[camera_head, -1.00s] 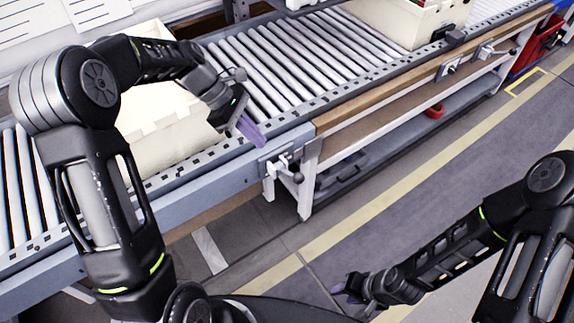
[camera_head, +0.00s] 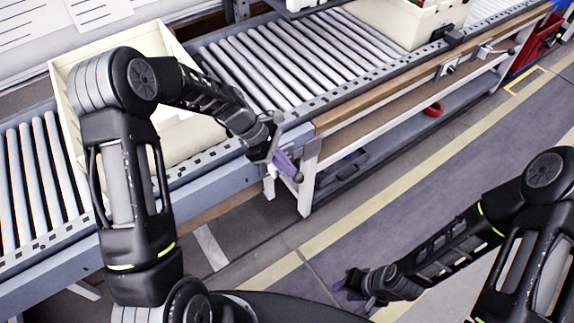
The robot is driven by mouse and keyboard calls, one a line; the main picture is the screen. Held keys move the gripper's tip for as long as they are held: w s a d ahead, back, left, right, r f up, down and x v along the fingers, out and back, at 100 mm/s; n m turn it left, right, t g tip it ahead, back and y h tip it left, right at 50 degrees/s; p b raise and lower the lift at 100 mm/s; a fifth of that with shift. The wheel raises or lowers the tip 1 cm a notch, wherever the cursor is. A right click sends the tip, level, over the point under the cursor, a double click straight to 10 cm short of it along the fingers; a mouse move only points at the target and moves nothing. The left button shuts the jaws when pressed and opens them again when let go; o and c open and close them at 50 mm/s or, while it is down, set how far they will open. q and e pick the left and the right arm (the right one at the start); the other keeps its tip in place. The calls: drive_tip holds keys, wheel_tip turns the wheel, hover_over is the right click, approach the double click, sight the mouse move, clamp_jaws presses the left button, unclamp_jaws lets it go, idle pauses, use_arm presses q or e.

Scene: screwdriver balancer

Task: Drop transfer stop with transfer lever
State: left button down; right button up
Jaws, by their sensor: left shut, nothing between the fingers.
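The transfer lever (camera_head: 299,178), with a dark round knob, sits on the front side of the roller conveyor at its corner. My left gripper (camera_head: 286,163), with purple fingers, is shut and empty right beside the lever. It covers most of the lever's mount, and I cannot tell whether it touches the lever. The transfer stop cannot be clearly picked out; the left arm and gripper hide part of the conveyor edge there. My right gripper (camera_head: 348,286) is low above the floor, away from the conveyor; its opening cannot be made out.
A cream crate (camera_head: 64,88) stands on the conveyor rollers (camera_head: 285,62) behind my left arm. Another cream crate (camera_head: 408,30) stands farther right. A similar lever fitting (camera_head: 487,50) is on the right front rail. The floor (camera_head: 400,205) in front is clear.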

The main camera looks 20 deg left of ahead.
sight(294, 180)
idle(0.3)
use_arm(q)
drive_tip(key=shift+s+d+f, duration=0.2)
drive_tip(key=shift+d+f+y, duration=0.1)
drive_tip(key=shift+d+y, duration=0.05)
drive_tip(key=shift+y, duration=0.15)
drive_tip(key=shift+s+d+f+t+y+b, duration=0.35)
drive_tip(key=shift+s+d+f+t+y, duration=0.25)
drive_tip(key=shift+f, duration=0.1)
wheel_tip(294, 180, down, 12)
drive_tip(key=s+d+m+t+y+b, duration=0.1)
drive_tip(key=s+d+t+y+b, duration=0.1)
drive_tip(key=t+y+b, duration=0.2)
drive_tip(key=shift+f+m+y+b, duration=0.25)
drive_tip(key=shift+m+y+b, duration=0.05)
drive_tip(key=shift+b, duration=0.95)
drive_tip(key=shift+f, duration=0.1)
